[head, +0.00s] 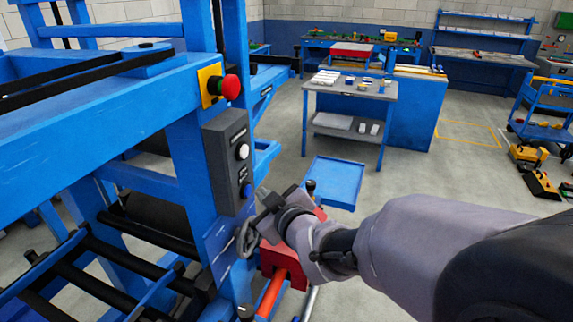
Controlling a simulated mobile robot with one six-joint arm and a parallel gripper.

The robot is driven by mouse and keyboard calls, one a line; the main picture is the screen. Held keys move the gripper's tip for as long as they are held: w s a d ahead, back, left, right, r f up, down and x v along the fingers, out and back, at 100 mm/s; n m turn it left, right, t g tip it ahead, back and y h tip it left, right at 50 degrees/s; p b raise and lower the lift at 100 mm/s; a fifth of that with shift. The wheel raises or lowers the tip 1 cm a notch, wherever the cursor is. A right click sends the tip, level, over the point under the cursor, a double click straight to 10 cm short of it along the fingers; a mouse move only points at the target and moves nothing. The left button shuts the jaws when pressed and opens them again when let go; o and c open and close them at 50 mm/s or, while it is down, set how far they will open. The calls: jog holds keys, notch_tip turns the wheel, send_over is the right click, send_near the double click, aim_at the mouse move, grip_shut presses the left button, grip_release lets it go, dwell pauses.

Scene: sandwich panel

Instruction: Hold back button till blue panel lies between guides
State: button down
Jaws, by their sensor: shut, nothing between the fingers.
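A dark grey control box (228,160) is fixed to the blue post of the machine at left centre. It carries a white button (242,152) and, below it, a blue button (247,190). Their labels are too small to read, so I cannot tell which is the back button. My gripper (264,196) is shut and empty, just right of the blue button. A small gap seems to show between them, but contact is hard to judge. I cannot make out a separate blue panel or its guides for certain; blue machine parts fill the left side.
A red emergency button (230,87) on a yellow plate sits above the control box. A grey handwheel (247,236) and a red part (284,262) are close below my gripper. Black rollers (95,274) lie lower left. A blue tray (335,182) and a workbench (350,88) stand beyond.

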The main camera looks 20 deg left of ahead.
jog(key=shift+a+b, duration=0.45)
jog(key=shift+b, duration=0.05)
jog(key=shift+a+b, duration=0.35)
jog(key=shift+a, duration=0.05)
dwell(1.4)
dwell(4.4)
jog(key=shift+d, duration=0.8)
jog(key=shift+s+d, duration=0.2)
jog(key=shift+d, duration=2.3)
